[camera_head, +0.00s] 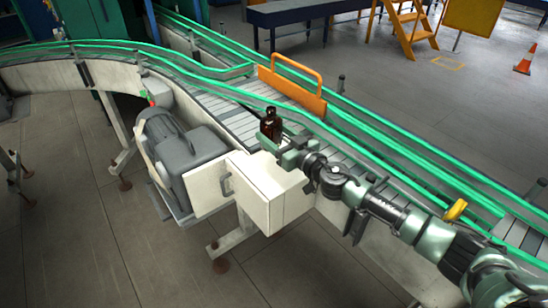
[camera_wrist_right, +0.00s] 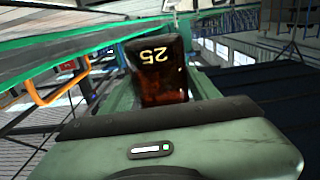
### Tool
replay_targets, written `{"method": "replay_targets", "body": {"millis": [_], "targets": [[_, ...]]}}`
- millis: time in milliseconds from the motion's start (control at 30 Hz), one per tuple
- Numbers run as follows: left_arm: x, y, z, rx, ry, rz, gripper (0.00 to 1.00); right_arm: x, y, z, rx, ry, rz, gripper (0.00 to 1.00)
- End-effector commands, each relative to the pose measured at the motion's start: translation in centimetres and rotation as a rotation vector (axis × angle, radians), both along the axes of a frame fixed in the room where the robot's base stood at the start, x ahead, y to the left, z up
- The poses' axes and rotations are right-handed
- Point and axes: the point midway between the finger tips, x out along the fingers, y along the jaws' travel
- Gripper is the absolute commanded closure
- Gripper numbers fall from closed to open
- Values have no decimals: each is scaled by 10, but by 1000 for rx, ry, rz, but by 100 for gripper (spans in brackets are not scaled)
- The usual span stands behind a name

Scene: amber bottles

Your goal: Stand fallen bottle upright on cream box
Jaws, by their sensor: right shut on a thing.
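The amber bottle (camera_head: 270,124) is dark brown and looks upright in the head view, above the back edge of the cream box (camera_head: 283,205). My right gripper (camera_head: 279,146) is shut on the bottle's lower part. In the right wrist view the bottle (camera_wrist_right: 160,72) shows a yellow "25" upside down, between the green jaws of the gripper (camera_wrist_right: 165,95). The bottle's base is hidden by the gripper, so I cannot tell whether it touches the box. My left gripper is not in view.
A conveyor (camera_head: 235,121) with green rails runs behind the box. An orange gate (camera_head: 292,90) stands across it, behind the bottle. A grey motor (camera_head: 180,148) sits left of the box. The box's top is mostly clear.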

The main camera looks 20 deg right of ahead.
Motion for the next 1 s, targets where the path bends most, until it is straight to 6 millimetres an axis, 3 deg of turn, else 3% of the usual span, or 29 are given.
{"method": "replay_targets", "body": {"millis": [33,233,500,967,1000], "targets": [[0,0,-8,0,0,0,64,0,0,-13,3,1,-1,85],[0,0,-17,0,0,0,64,0,0,-28,1,-2,1,85],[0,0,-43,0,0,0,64,0,0,-68,1,-1,0,85],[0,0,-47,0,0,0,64,0,0,-72,1,-1,0,85],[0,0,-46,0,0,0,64,0,0,-71,0,0,0,31]]}}
